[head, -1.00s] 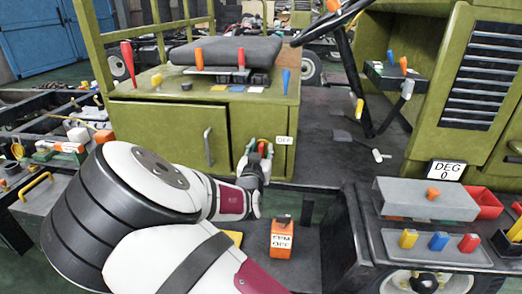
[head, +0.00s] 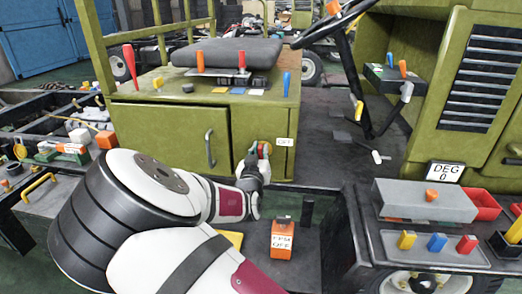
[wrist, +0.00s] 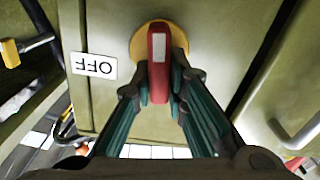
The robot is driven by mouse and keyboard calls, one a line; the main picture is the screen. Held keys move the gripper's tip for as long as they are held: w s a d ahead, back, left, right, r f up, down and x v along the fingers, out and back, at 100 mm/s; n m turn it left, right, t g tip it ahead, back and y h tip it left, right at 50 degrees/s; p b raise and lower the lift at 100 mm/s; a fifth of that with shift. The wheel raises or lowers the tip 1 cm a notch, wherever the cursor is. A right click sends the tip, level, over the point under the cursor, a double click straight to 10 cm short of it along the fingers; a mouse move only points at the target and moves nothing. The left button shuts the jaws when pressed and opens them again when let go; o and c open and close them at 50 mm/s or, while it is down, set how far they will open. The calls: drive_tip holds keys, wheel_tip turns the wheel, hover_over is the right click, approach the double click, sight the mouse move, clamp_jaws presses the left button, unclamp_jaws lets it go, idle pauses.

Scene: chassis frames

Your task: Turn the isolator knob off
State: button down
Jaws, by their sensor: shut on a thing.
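The isolator knob is a red bar with a pale stripe (wrist: 158,60) on a round yellow plate (wrist: 142,43), set on the olive cabinet front. In the head view the knob (head: 265,149) shows small, partly behind my gripper. My gripper (wrist: 157,82) is shut on the knob, one dark green finger on each side of the red bar. In the head view my gripper (head: 258,157) reaches the cabinet from the left and below. A white OFF label (wrist: 94,66) sits beside the yellow plate. It also shows in the head view (head: 284,142).
A grey cabinet handle (head: 209,148) stands left of the knob. An orange box marked OFF (head: 282,240) and a black post (head: 308,210) stand below. A sign reads DEG 0 (head: 444,171). A tray of coloured blocks (head: 437,250) is at lower right.

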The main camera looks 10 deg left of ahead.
drive_tip(key=n, duration=0.1)
drive_tip(key=n+p, duration=0.1)
drive_tip(key=n, duration=0.1)
drive_tip(key=shift+a+n, duration=0.2)
drive_tip(key=shift+n, duration=0.1)
drive_tip(key=n, duration=0.1)
drive_tip(key=n+p, duration=0.1)
drive_tip(key=n, duration=0.2)
drive_tip(key=shift+a+f+n, duration=0.2)
drive_tip(key=shift+f+n, duration=0.05)
drive_tip(key=shift+n, duration=0.05)
drive_tip(key=shift+a+f+n, duration=0.1)
drive_tip(key=shift+f+n, duration=0.05)
drive_tip(key=shift+n, duration=1.1)
drive_tip(key=shift+a+f+n, duration=0.1)
drive_tip(key=shift+f+n, duration=0.05)
drive_tip(key=shift+n, duration=1.05)
drive_tip(key=shift+f+n, duration=0.15)
drive_tip(key=shift+n, duration=1.1)
drive_tip(key=c, duration=1.6)
unclamp_jaws()
